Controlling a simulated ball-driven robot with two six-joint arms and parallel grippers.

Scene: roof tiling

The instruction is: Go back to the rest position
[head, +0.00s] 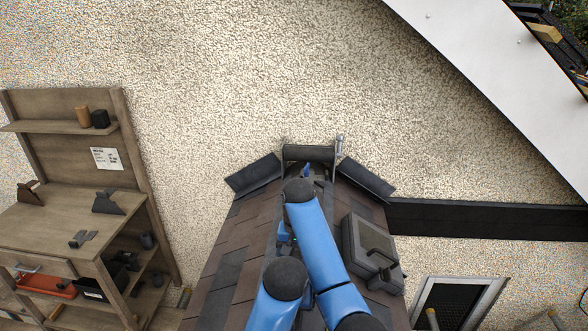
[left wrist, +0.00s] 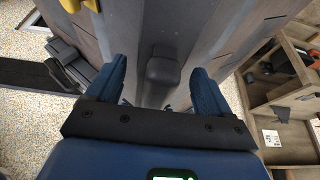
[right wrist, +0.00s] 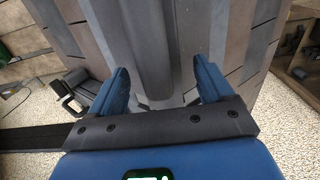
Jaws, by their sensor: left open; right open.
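Both my blue arms reach over the shingled roof (head: 222,262) along its ridge in the head view. My left gripper (left wrist: 162,92) is open in the left wrist view, with its two blue fingers apart. Between them lies the roof ridge with a dark rounded cap piece (left wrist: 163,66); I see nothing gripped. My right gripper (right wrist: 163,88) is open in the right wrist view, its fingers on either side of a grey ridge strip (right wrist: 146,50), with no clear grip on it. In the head view both grippers are mostly hidden by my arms.
A grey boxy roof fitting (head: 370,250) sits on the right slope. A dark roller-like piece (head: 308,153) stands at the far ridge end. A wooden shelf unit (head: 70,215) stands left against the pebbled wall. A black beam (head: 480,217) runs to the right.

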